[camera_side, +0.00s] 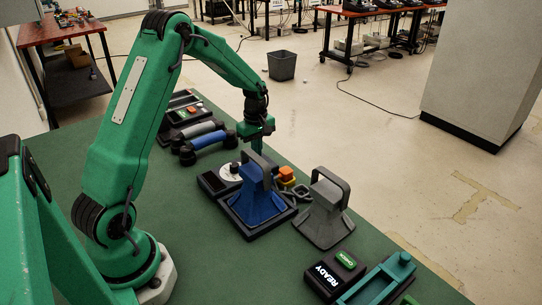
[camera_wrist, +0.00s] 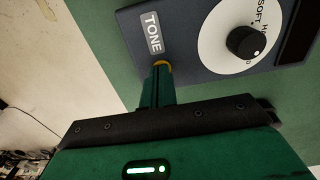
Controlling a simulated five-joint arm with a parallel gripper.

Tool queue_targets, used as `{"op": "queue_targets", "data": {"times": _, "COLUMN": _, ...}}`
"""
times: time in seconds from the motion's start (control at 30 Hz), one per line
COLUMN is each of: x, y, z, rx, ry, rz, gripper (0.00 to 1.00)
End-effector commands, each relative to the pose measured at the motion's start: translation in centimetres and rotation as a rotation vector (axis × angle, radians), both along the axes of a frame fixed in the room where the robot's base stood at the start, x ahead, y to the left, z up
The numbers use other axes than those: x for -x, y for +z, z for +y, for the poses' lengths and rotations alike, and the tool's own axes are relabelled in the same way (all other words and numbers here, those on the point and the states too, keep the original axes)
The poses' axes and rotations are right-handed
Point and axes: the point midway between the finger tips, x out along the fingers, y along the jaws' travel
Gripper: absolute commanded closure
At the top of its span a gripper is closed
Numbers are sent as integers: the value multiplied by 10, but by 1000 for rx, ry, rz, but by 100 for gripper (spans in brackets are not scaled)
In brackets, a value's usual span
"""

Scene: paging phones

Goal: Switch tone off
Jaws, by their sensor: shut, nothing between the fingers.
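The dark tone panel (camera_wrist: 190,15) is at the top of the wrist view, with a white "TONE" label (camera_wrist: 152,32). It carries a white dial (camera_wrist: 215,50) with a black knob (camera_wrist: 246,42); "SOFT" is readable on the dial, other print is cut off. In the side view the panel (camera_side: 210,183) lies on the green table behind a blue handset. My gripper (camera_wrist: 161,70) is shut and empty, its tip at the panel's edge beside the label. A small yellow-orange part (camera_wrist: 162,64) shows at the tip, mostly hidden. In the side view my gripper (camera_side: 258,149) points down, its tip near the blue handset.
The blue handset (camera_side: 256,205) stands close to my gripper, with a grey handset (camera_side: 325,215) to its right. A "READY" box (camera_side: 335,272) is at the front.

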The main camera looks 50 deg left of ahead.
Motion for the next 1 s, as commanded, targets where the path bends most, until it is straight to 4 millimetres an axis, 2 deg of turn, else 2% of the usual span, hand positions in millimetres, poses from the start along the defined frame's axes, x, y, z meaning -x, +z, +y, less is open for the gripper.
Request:
{"op": "queue_targets", "data": {"times": 0.17, "x": 2, "y": 18, "z": -1, "rx": 3, "ry": 0, "rz": 7, "gripper": 100}}
{"op": "queue_targets", "data": {"times": 0.7, "x": -1, "y": 110, "z": 0, "rx": -2, "ry": 0, "rz": -4, "gripper": 100}}
{"op": "queue_targets", "data": {"times": 1.0, "x": 0, "y": 135, "z": 0, "rx": -1, "ry": 0, "rz": -2, "gripper": 100}}
